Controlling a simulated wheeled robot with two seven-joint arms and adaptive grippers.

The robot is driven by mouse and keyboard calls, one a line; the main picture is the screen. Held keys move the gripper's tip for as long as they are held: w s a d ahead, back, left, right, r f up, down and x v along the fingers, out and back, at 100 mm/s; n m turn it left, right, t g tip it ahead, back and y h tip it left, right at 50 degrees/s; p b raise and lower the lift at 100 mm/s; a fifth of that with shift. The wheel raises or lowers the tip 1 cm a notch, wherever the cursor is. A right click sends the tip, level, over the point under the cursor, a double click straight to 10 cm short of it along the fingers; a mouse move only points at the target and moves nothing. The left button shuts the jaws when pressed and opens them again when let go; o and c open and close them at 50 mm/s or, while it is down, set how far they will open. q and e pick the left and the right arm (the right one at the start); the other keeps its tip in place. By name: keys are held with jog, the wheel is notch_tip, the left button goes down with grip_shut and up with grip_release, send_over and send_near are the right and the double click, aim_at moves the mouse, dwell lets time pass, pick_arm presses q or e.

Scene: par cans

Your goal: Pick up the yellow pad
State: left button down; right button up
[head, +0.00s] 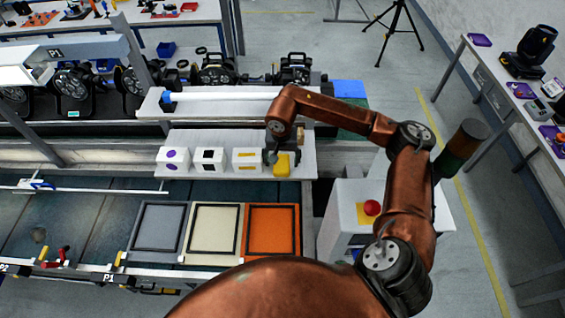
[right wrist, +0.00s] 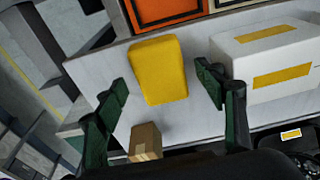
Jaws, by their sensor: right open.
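The yellow pad (head: 282,164) sits on the white shelf at its right part in the head view. It also shows in the right wrist view (right wrist: 159,70), upper middle, as a rounded yellow block. My right gripper (head: 283,154) is at the pad in the head view. In the right wrist view its two green-tipped fingers (right wrist: 164,88) are spread wide, one on each side of the pad's near end, with visible gaps and nothing held. Whether the fingertips are level with the pad is hard to tell. My left gripper is not in view.
A white box with yellow marks (head: 246,160) stands close left of the pad; it also shows in the right wrist view (right wrist: 270,62). A small cardboard box (right wrist: 145,142) lies near the fingers. Grey, cream and orange (head: 272,231) framed trays lie in front of the shelf (head: 218,181).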

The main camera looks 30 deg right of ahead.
jog(key=shift+f, duration=0.5)
jog(key=shift+f+b, duration=0.25)
jog(key=shift+b, duration=0.25)
jog(key=shift+c, duration=0.4)
jog(key=c, duration=1)
